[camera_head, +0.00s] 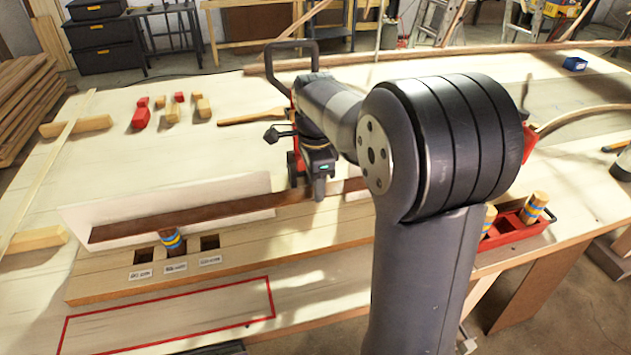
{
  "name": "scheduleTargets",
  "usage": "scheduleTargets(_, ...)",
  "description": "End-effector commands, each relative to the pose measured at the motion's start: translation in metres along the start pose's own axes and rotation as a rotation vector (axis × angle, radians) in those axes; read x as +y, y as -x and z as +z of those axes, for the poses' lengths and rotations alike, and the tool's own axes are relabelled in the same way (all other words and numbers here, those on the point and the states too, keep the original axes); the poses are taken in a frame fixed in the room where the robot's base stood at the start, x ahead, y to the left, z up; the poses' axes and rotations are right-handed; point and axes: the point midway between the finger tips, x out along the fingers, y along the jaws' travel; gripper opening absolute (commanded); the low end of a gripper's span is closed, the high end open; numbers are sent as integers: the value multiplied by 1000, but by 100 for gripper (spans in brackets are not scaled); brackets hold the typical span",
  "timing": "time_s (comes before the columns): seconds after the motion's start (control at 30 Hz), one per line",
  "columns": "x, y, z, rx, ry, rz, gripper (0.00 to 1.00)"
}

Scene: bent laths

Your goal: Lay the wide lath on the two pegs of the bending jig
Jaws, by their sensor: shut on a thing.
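A long dark brown strip (185,221), which looks like the wide lath, runs left to right along a pale trough-like piece (165,200) behind the jig's sockets. My gripper (318,190) points down at the strip's right part and is shut on it; the fingertips are partly hidden. The jig's wooden base (110,284) has three labelled square sockets in front of the strip. One peg (172,240) with blue and yellow bands stands in the middle socket. The other two sockets look empty. Whether the strip touches the peg is unclear. My arm hides the jig's right end.
A red tray (520,228) at right holds banded pegs (535,206). A thin pale lath (48,168) crosses wooden blocks (75,126) at left. A bent lath (585,112) lies at right. Small red and wooden pieces (172,110) lie behind. A red-outlined area (170,318) in front is clear.

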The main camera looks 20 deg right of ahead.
Motion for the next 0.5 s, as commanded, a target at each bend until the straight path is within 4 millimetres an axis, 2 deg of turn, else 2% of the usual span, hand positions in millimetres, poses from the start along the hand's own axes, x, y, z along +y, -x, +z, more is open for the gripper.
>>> scheduleTargets(0.5,0,-6,0,0,0,0,14)
